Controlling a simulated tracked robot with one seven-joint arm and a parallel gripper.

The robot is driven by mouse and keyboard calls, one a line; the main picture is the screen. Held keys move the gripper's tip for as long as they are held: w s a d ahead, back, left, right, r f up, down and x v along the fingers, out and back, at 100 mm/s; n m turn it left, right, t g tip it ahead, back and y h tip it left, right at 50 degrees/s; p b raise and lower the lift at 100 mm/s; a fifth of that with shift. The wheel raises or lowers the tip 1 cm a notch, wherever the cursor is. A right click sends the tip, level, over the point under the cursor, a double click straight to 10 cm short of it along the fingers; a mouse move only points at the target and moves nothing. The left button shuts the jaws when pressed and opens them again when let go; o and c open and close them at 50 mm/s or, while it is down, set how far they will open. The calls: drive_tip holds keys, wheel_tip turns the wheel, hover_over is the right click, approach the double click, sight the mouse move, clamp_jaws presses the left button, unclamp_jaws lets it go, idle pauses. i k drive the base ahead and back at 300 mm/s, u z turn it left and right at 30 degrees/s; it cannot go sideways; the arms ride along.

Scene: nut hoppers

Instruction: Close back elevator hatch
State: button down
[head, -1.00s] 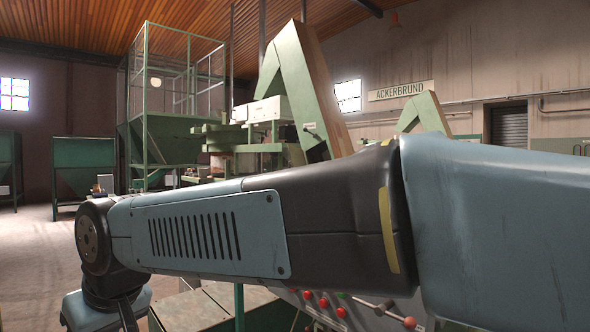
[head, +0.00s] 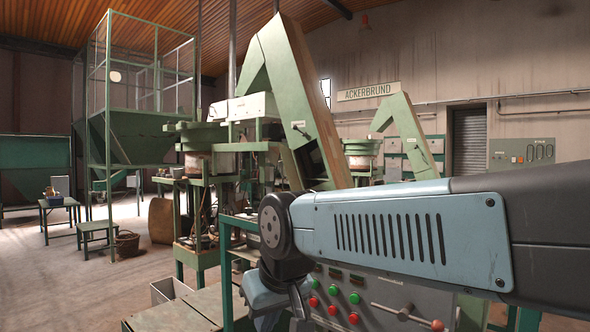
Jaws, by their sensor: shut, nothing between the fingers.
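Two pale green inclined elevators with bent tops stand ahead in the head view. The nearer, larger elevator (head: 283,75) has a dark opening (head: 310,158) low on its face, with a small handle (head: 300,128) above it. The farther, smaller elevator (head: 408,130) stands behind and to the right. I cannot make out a hatch on it, and my arm hides its lower part. My blue-grey and black arm reaches in from the right, with its wrist low in the middle of the picture. My gripper is below the frame.
A control panel (head: 375,295) with red and green buttons and a lever is just below my arm. Green machines with round bowls (head: 197,136) stand around the elevators. A caged hopper (head: 135,135) is at left, with small tables and a basket (head: 127,244). The left floor is mostly clear.

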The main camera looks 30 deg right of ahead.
sight(286, 153)
drive_tip(key=z, duration=0.25)
drive_tip(key=i, duration=1.55)
drive_tip(key=z, duration=0.6)
drive_tip(key=k, duration=0.8)
drive_tip(key=z, duration=0.2)
drive_tip(key=i, duration=1.05)
